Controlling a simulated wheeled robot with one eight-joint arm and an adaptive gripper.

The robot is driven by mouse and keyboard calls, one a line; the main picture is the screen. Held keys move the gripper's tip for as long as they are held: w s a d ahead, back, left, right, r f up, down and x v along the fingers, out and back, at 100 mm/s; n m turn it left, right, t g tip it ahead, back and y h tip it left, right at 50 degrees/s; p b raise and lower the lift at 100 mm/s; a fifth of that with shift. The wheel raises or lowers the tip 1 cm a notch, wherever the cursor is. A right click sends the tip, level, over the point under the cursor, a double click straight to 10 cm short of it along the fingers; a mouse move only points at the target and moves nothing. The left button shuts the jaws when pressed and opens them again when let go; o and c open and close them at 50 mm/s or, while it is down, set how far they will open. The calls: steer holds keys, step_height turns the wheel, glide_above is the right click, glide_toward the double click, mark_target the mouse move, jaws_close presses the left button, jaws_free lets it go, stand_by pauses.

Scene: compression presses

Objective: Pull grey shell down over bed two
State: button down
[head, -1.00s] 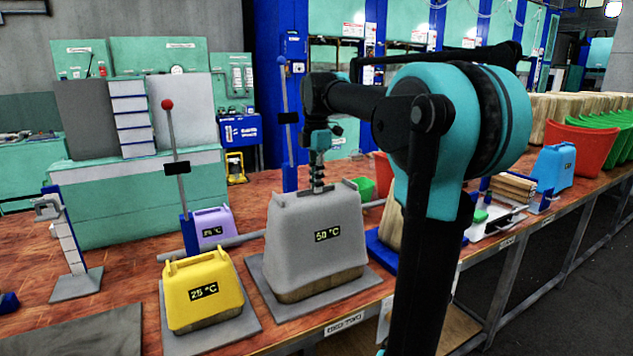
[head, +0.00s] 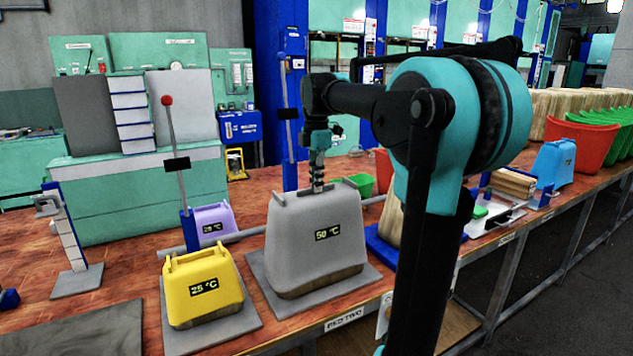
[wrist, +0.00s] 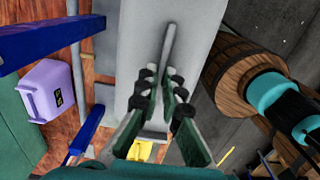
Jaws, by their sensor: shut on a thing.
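The grey shell (head: 300,245), marked 50 °C, stands upright over a brown block (head: 318,284) on bed two's grey plate (head: 280,308). A strip of the block shows below the shell's lower rim. The rest of the block is hidden inside. A label reading BED TWO (head: 345,319) is on the table's front edge. My gripper (head: 318,187) is at the top of the shell, pointing down. In the wrist view my gripper's fingers (wrist: 163,92) are shut on the shell's grey top bar (wrist: 169,42).
A yellow shell (head: 203,287) marked 25 °C stands close at left. A purple shell (head: 211,222) and upright levers (head: 171,142) are behind. A grey horizontal bar (head: 246,234) runs behind the shell. A blue shell (head: 553,165) and red bin (head: 579,144) are at right.

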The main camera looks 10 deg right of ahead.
steer(key=c, duration=1.6)
jaws_free()
step_height(320, 180, up, 12)
steer(key=shift+f, duration=0.1)
